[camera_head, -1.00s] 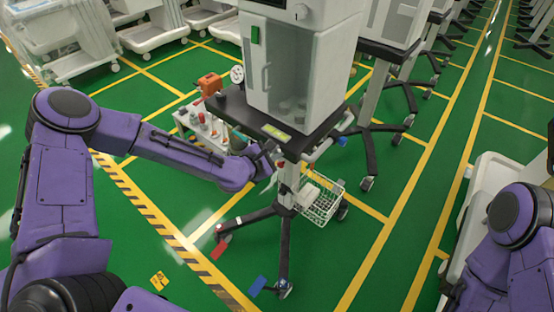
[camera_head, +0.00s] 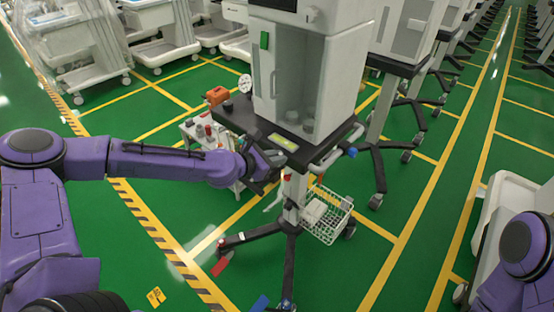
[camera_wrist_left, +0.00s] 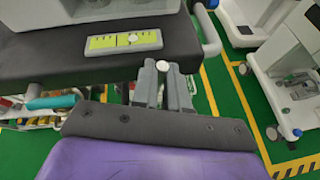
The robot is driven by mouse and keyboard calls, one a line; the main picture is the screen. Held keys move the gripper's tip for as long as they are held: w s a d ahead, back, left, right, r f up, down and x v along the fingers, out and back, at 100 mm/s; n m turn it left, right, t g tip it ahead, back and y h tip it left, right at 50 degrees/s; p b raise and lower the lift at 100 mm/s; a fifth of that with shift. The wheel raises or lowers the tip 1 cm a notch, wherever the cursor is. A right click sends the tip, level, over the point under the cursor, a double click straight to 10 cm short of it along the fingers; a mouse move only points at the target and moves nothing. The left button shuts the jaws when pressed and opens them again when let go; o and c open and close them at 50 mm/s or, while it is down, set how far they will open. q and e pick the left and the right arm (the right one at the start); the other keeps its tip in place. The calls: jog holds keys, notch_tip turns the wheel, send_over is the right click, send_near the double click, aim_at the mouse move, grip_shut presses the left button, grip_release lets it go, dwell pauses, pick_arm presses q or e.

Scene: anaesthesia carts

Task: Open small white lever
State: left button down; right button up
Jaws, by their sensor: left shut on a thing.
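My left gripper (camera_head: 270,163) is at the front edge of the nearest cart's black shelf. In the left wrist view its two grey fingers (camera_wrist_left: 163,80) point ahead, close together, beside the shelf edge. A small white rounded end, which looks like the small white lever (camera_wrist_left: 162,66), shows between the fingertips; the fingers are shut on it. The rest of the lever is hidden by the fingers and the shelf. In the head view the gripper hides the lever. My right gripper is out of view.
The cart carries a white cabinet (camera_head: 304,75) on its black shelf (camera_wrist_left: 40,50), with a yellow-green panel (camera_wrist_left: 123,42) at the edge. A wire basket (camera_head: 328,215) hangs below. Green floor is clear at front right.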

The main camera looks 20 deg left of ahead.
pick_arm(q)
jog(key=shift+f, duration=0.1)
jog(key=c, duration=1.2)
grip_release()
jog(key=shift+o, duration=0.2)
jog(key=p+v, duration=0.5)
jog(key=v, duration=0.5)
jog(key=shift+s+p, duration=0.25)
jog(key=shift+p, duration=0.05)
jog(key=shift+a, duration=0.15)
